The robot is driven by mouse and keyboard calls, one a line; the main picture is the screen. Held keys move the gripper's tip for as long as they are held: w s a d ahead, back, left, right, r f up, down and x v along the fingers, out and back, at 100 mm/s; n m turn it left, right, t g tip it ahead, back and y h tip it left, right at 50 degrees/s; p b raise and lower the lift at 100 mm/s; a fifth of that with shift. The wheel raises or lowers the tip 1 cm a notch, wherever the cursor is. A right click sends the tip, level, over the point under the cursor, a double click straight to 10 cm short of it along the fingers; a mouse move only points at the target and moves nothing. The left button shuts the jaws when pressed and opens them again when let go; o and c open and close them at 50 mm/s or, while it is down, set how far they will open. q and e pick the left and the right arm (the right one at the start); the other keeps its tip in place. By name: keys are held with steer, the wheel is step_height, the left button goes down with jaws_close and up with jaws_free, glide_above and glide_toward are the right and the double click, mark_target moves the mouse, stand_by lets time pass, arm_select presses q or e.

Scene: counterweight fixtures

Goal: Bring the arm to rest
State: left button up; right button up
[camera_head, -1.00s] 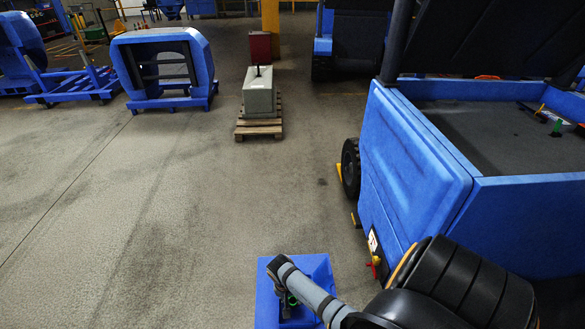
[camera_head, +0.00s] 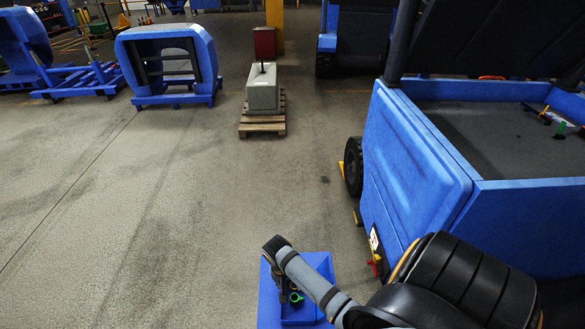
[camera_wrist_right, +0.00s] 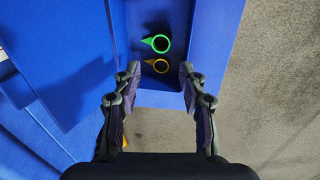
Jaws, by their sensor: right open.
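My right gripper (camera_wrist_right: 160,76) is open and empty, pointing down over a blue tray (camera_wrist_right: 210,50). In the tray lie a green ring-shaped piece with a pointed end (camera_wrist_right: 157,43) and a smaller orange one (camera_wrist_right: 158,66). The orange piece shows just beyond the gap between the fingertips; neither piece is gripped. In the head view the tray (camera_head: 320,265) is at the bottom centre, with my right arm reaching in from the lower right. The green piece (camera_head: 296,297) shows beside my gripper, which partly hides the tray. My left gripper is out of view.
A large blue vehicle (camera_head: 415,170) with an open bed stands close on the right. A grey block (camera_head: 262,95) sits on a wooden pallet (camera_head: 262,125) farther back. A blue frame (camera_head: 207,65) stands at the back left. The floor left of the tray is clear.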

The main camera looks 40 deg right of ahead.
step_height(320, 180, up, 3)
steer(key=shift+w+a+f, duration=0.15)
steer(key=shift+f, duration=0.05)
stand_by(0.4)
